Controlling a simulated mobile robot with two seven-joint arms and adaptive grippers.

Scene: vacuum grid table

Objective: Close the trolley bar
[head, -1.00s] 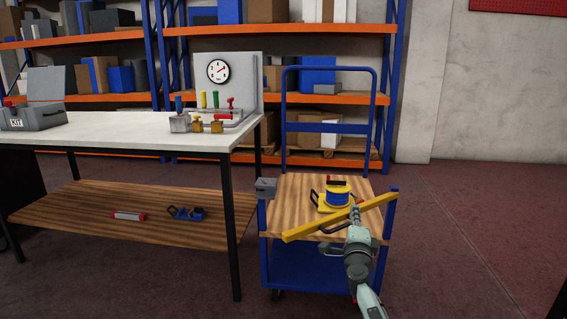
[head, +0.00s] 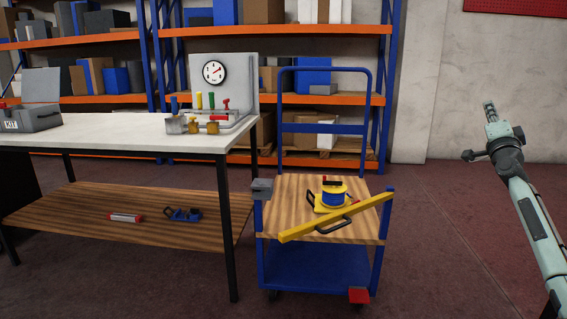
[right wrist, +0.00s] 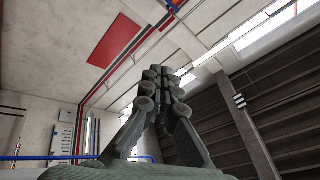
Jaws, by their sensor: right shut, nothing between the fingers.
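The yellow trolley bar (head: 335,218) has a dark handle (head: 334,224). It slants across the front of the blue trolley (head: 315,265), its right end at the top of the right post (head: 384,215). Its left end is lower and stands apart from the grey block (head: 262,188) on the left post. My right gripper (head: 489,106) is shut and empty, raised well to the right of the trolley and touching nothing. In the right wrist view its fingers (right wrist: 160,78) meet. My left gripper is not in view.
A yellow-and-blue reel (head: 333,197) sits on the trolley's wooden top. A red pedal (head: 358,295) is low at the front right. A white-topped table (head: 110,136) stands close on the left, and shelves (head: 330,98) stand behind. The floor right of the trolley is clear.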

